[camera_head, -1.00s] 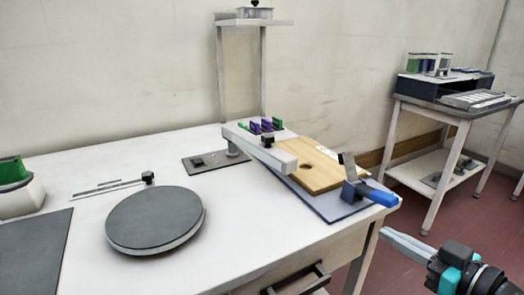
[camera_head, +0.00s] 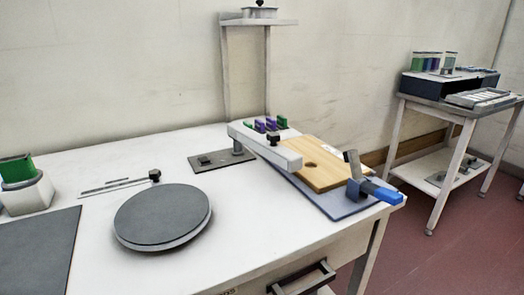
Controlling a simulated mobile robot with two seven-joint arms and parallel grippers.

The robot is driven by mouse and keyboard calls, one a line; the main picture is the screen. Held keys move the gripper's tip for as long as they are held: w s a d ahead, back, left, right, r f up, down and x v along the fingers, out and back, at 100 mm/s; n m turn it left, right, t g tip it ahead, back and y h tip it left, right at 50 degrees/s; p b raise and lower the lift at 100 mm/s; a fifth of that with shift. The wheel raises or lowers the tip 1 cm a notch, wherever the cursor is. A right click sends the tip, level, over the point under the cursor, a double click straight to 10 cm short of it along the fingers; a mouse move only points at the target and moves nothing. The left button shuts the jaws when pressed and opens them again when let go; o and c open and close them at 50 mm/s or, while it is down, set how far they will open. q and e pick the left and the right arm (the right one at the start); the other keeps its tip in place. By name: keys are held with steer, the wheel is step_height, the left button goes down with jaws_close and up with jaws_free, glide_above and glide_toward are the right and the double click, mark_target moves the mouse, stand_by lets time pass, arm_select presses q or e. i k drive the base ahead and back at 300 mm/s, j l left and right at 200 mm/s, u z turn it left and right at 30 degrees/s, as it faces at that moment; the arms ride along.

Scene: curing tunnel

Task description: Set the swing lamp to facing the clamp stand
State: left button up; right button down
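What looks like the swing lamp is a pale bar-shaped arm (camera_head: 283,156) on a short post, with a dark knob on top. Its post rises from a dark base plate (camera_head: 209,161) near the back of the white table. The arm slants toward the front right, its near end over the edge of a wooden board. A blue clamp with an upright grey lever (camera_head: 366,189) stands at the board's front right corner; I cannot tell whether this is the clamp stand. Neither of my grippers is in view.
A round grey turntable (camera_head: 163,216) sits front centre on the white table. The wooden board (camera_head: 318,172) has a hole and lies on a blue-grey mat. Several green and purple pieces (camera_head: 266,125) stand behind the lamp arm. A side table (camera_head: 443,108) is at right.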

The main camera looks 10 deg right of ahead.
mark_target(289, 159)
steer(key=k+j, duration=0.2)
steer(key=j, duration=0.2)
steer(key=k+j, duration=0.2)
steer(key=j, duration=0.2)
steer(key=k+j, duration=0.15)
steer(key=j, duration=0.25)
